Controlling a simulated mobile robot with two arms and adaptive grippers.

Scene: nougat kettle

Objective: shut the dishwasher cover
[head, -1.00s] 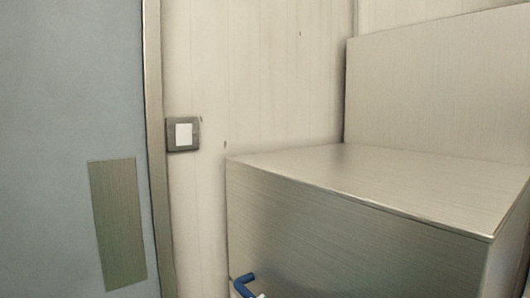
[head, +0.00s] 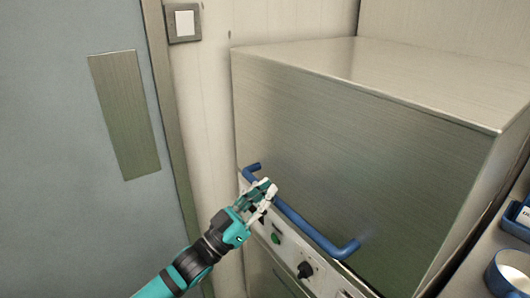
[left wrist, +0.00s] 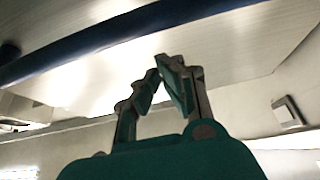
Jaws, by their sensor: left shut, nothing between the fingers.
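The dishwasher cover (head: 340,140) is a large brushed-steel hood on the right of the head view. A blue bar handle (head: 305,228) runs along its lower front edge, just above the control panel. I cannot tell how wide any gap is between cover and panel. My left gripper (head: 264,192) is shut and empty at the left part of the handle, overlapping it in the head view. In the left wrist view the shut fingers (left wrist: 160,75) point up toward the blue handle (left wrist: 90,42), with a visible space between. My right gripper is not in view.
A control panel with a black knob (head: 305,269) and a green button (head: 276,238) lies below the handle. A grey-blue door (head: 75,220) stands at the left, with a wall switch (head: 184,23) beside it. Blue containers (head: 512,272) sit at the right edge.

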